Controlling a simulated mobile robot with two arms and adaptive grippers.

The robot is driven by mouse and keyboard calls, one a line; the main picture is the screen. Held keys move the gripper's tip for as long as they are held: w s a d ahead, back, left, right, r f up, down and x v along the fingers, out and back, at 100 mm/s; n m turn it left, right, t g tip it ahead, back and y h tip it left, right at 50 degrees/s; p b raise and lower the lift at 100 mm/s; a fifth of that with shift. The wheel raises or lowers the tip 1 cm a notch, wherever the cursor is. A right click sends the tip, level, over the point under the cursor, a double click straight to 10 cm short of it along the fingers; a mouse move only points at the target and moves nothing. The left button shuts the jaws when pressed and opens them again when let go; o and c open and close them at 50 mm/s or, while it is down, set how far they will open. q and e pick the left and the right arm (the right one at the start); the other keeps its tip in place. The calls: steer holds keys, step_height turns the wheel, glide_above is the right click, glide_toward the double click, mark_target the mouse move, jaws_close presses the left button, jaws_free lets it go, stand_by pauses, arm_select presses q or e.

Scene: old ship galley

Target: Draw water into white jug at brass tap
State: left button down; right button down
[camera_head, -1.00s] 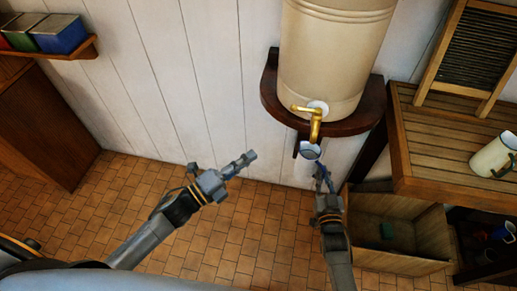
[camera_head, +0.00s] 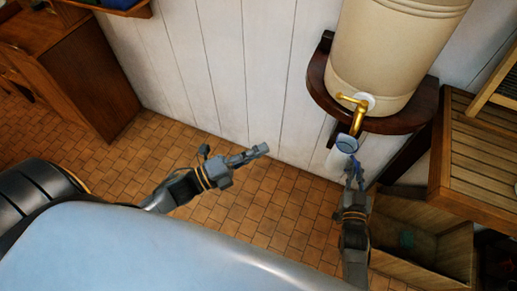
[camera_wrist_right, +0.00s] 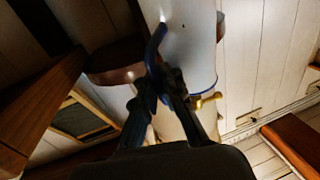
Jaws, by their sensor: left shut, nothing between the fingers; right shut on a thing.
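The white jug (camera_head: 338,160) with a blue rim is just below the spout of the brass tap (camera_head: 358,116). The jug looks roughly upright; I cannot tell whether water is in it or flowing. My right gripper (camera_head: 354,178) is shut on the jug's blue handle. In the right wrist view the jug (camera_wrist_right: 192,50) fills the top middle, its handle (camera_wrist_right: 154,48) is between the fingers, and the brass tap (camera_wrist_right: 207,101) shows beside its rim. My left gripper (camera_head: 262,150) is shut and empty, left of the jug over the floor.
The tap comes from a cream tank (camera_head: 395,50) on a dark wooden wall shelf (camera_head: 318,85). A slatted wooden counter (camera_head: 480,165) is at the right, with an open wooden crate (camera_head: 440,250) below. A wooden cabinet (camera_head: 85,80) stands left. The tiled floor between is clear.

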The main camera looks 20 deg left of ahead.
steer(key=a+v, duration=0.2)
steer(key=v, duration=0.9)
steer(key=shift+s+a+r, duration=0.15)
steer(key=shift+s+a, duration=0.05)
steer(key=shift+s, duration=0.15)
stand_by(0.4)
stand_by(0.5)
